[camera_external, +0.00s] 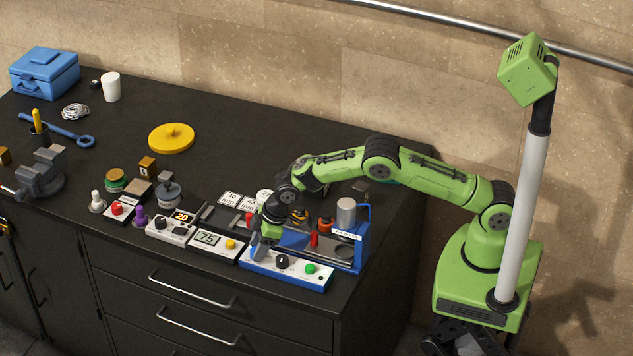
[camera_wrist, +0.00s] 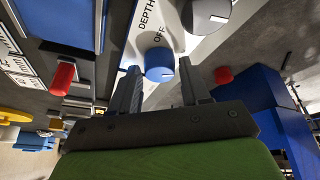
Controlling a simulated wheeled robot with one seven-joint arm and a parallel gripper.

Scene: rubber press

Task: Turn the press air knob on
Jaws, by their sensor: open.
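The press (camera_external: 356,252) has a blue frame and a white front panel (camera_external: 292,276). A black dial (camera_external: 281,262) and a green button (camera_external: 310,269) show on the panel. In the wrist view, a blue round knob (camera_wrist: 159,63) stands on the white panel beside the printed words OFF and DEPTH. My gripper (camera_external: 258,251) is over the left end of the panel. In the wrist view my gripper (camera_wrist: 160,78) is open, with the blue knob between and just beyond its fingertips. I cannot tell whether they touch. In the external view my gripper hides this knob.
A box with a 75 display (camera_external: 208,239) stands close left of the press. A red handle (camera_external: 314,240) and a metal cylinder (camera_external: 346,211) rise behind the panel. A yellow disc (camera_external: 172,138) lies farther back, with bare counter around it.

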